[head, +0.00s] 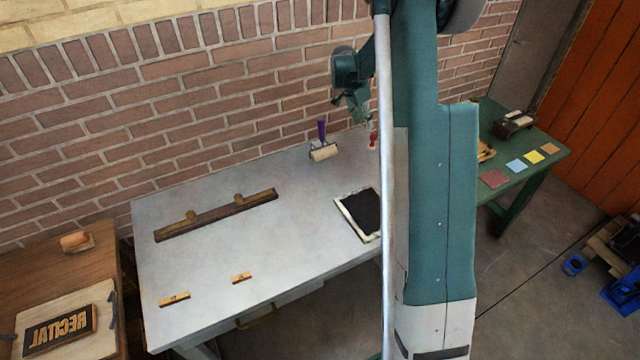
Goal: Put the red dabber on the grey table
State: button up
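The red dabber (373,140), a small red handle with a pale lower end, shows near the back right of the grey table (200,250), partly beside my arm. My gripper (356,115) is small and dark teal in this view, just above and left of the dabber. I cannot tell whether its fingers touch the dabber, or whether the dabber stands on the table or is just above it. The finger gap is too small to make out. My arm hides the table's right part.
On the grey table are a purple-handled roller (323,150), a black ink slab (361,212), a long wooden rail (215,216) and two small wooden blocks (174,298). A brick wall runs behind. A green table (540,160) stands right, a wooden one (50,262) left.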

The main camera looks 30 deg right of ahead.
jog(key=s+a+r+n+t, duration=0.1)
jog(key=s+a+r+n, duration=0.2)
jog(key=s+a+r, duration=0.4)
jog(key=s+a+r+n+t+y, duration=0.1)
jog(key=s+a+r+n, duration=0.15)
jog(key=a+r, duration=0.5)
jog(key=s+a+r+n+t, duration=0.1)
jog(key=s+a+r+n, duration=0.2)
jog(key=s+a+r, duration=0.5)
jog(key=s+a+f+n+t+y, duration=0.1)
jog(key=s+a+n, duration=0.3)
jog(key=s+a, duration=0.6)
jog(key=s+a+f+n+t+y, duration=0.2)
jog(key=s+a+f+n, duration=0.2)
jog(key=s+a, duration=0.7)
jog(key=s+n, duration=0.1)
jog(key=s, duration=0.2)
jog(key=shift+s+t, duration=0.15)
jog(key=shift+t, duration=0.25)
dwell(0.9)
